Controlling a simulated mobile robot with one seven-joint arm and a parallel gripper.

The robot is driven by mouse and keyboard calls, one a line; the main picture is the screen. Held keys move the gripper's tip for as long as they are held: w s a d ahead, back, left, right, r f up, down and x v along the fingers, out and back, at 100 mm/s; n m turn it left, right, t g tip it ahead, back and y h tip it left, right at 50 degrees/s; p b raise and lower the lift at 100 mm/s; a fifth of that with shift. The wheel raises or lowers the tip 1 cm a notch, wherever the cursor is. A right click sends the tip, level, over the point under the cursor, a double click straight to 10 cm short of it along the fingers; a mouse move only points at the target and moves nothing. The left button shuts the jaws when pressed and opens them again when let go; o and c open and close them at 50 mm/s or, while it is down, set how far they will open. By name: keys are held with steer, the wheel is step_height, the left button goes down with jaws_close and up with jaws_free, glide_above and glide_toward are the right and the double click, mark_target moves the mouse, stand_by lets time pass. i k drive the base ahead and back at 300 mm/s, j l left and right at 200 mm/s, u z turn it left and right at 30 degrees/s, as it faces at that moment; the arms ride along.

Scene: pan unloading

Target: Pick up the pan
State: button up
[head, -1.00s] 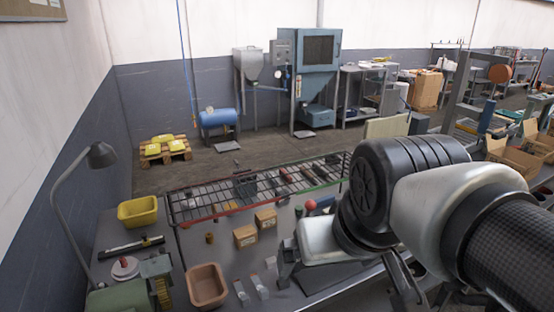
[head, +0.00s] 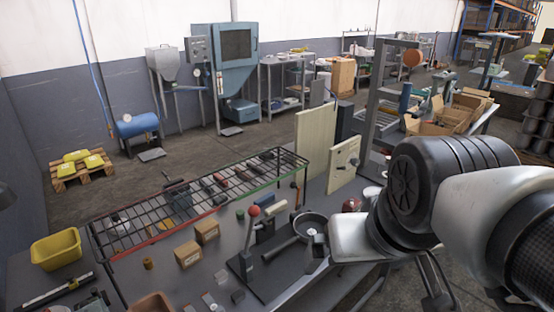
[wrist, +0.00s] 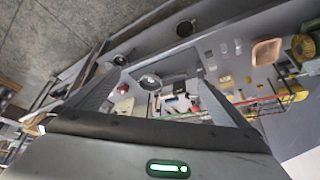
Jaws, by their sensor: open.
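A dark round pan (head: 311,223) with a straight handle lies on the bench in the head view, left of my arm's pale link. Its handle points down and to the left over a dark mat (head: 258,270). In the wrist view, a round dish-like thing (wrist: 150,82) that looks like this pan shows beyond the fingers, small and partly unclear. My gripper (wrist: 157,58) is open and empty, its two dark fingers spread wide above the bench. The pan is apart from the fingers.
A lever with a red ball (head: 253,210) stands left of the pan. A wire rack (head: 130,235) runs along the bench's back. Cardboard boxes (head: 188,254) and a yellow bin (head: 56,250) are at left. Upright boards (head: 343,165) stand behind the pan.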

mark_target(306, 224)
steer(key=i+l+u, duration=0.3)
steer(key=l, duration=0.35)
steer(key=i+l+u, duration=0.15)
steer(key=l, duration=0.2)
steer(key=i+l+u, duration=0.15)
steer(key=l, duration=0.25)
steer(key=i+l+u, duration=0.15)
steer(key=l, duration=0.25)
